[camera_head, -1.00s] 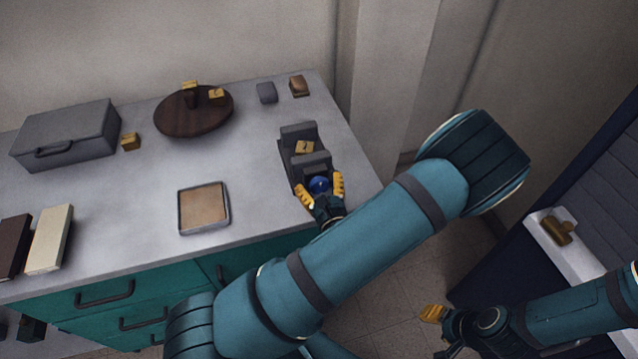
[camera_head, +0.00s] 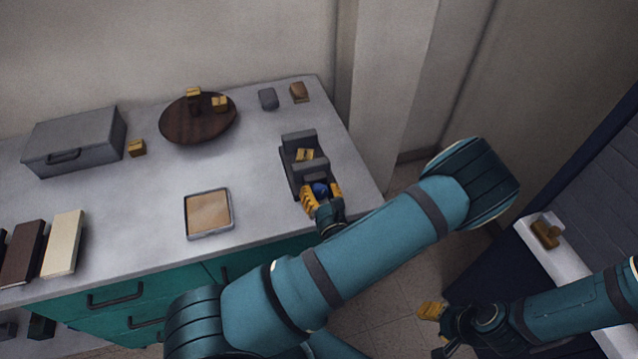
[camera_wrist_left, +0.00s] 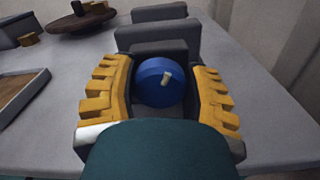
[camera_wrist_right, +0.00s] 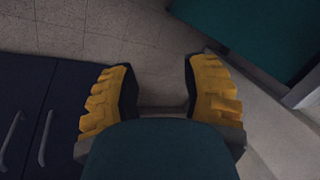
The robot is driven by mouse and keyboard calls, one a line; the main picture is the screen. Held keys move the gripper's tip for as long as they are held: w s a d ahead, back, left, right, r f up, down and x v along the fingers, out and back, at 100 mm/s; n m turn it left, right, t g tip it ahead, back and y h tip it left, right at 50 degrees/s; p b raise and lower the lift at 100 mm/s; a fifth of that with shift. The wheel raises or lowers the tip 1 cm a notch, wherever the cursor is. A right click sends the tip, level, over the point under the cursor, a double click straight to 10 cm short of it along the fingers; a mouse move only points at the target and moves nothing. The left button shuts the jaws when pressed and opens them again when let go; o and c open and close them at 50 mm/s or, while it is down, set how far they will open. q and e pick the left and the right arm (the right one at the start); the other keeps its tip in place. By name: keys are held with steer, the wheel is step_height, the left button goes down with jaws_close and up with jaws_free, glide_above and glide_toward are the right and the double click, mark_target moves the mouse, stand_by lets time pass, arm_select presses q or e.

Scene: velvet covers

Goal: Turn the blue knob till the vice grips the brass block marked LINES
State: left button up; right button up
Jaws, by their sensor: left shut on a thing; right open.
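The grey vice (camera_head: 291,177) stands near the right front edge of the counter. A brass block (camera_head: 304,155) with a dark mark sits between its jaws; the mark is too small to read, and I cannot tell whether both jaws touch the block. The blue knob (camera_head: 320,189) is on the vice's front end; in the left wrist view the knob (camera_wrist_left: 160,83) shows a pale pointer. My left gripper (camera_head: 322,197) is shut on the knob, one yellow finger on each side. The block is hidden in that view. My right gripper (camera_wrist_right: 160,95) is open and empty, away from the counter.
A round dark wooden board (camera_head: 180,130) carries brass blocks. A grey case (camera_head: 75,140), another brass block (camera_head: 137,148), a shallow tray (camera_head: 209,213) and books (camera_head: 63,243) lie leftward. A brass object (camera_head: 546,232) rests on a white ledge at right.

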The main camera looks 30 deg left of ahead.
arm_select(q)
steer(key=m+p, duration=0.4)
steer(key=m, duration=0.1)
steer(key=shift+w+r+m, duration=0.1)
steer(key=shift+m, duration=0.3)
steer(key=shift+m+p, duration=0.7)
steer(key=shift+m, duration=0.5)
steer(key=shift+m+p, duration=0.55)
steer(key=shift+m, duration=0.75)
arm_select(e)
step_height(320, 180, up, 7)
steer(key=w, duration=0.2)
steer(key=shift+d+t, duration=0.2)
steer(key=shift+t, duration=0.2)
arm_select(q)
steer(key=shift+f+m, duration=0.2)
steer(key=shift+m, duration=0.1)
arm_select(e)
steer(key=shift+w+r, duration=0.1)
steer(key=shift+r, duration=0.05)
arm_select(q)
steer(key=o, duration=1.2)
steer(key=shift+d, duration=0.1)
steer(key=shift+f, duration=0.1)
